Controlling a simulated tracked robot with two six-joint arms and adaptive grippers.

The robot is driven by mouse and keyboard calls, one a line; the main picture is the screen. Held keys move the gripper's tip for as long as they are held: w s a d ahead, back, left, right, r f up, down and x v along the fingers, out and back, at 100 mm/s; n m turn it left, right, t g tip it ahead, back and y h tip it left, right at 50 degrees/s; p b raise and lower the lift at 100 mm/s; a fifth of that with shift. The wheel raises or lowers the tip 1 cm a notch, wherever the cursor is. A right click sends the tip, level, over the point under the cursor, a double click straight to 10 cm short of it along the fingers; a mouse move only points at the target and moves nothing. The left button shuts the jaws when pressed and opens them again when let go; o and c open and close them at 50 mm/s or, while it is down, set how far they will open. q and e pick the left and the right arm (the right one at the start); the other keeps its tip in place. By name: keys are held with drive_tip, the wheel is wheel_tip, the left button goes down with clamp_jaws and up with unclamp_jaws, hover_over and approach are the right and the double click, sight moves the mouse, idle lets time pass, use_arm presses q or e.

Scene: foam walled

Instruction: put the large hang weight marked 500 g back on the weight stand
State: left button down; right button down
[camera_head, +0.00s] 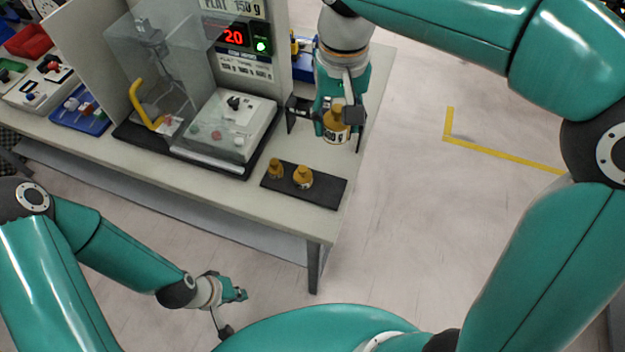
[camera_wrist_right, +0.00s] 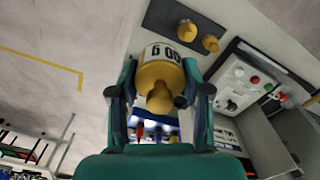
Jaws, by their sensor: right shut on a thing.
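The black weight stand (camera_head: 328,191) lies on the table's near right corner, below and left of the held weight. It bears two smaller brass weights (camera_head: 302,177) (camera_head: 276,169) on its left and middle; its right part is bare. My left gripper (camera_head: 233,312) is open and empty, low in front of the table.
A panel with a red "2.0" display (camera_head: 232,38) rises behind. Trays (camera_head: 82,108) lie at far left. The floor right of the table is clear, with yellow tape (camera_head: 500,154).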

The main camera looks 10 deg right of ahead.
sight(331, 188)
wheel_tip(331, 188, down, 19)
drive_tip(key=shift+r, duration=0.15)
idle(0.4)
drive_tip(key=c, duration=0.8)
unclamp_jaws()
drive_tip(key=shift+s, duration=0.1)
drive_tip(key=shift+r, duration=0.1)
wheel_tip(331, 188, up, 12)
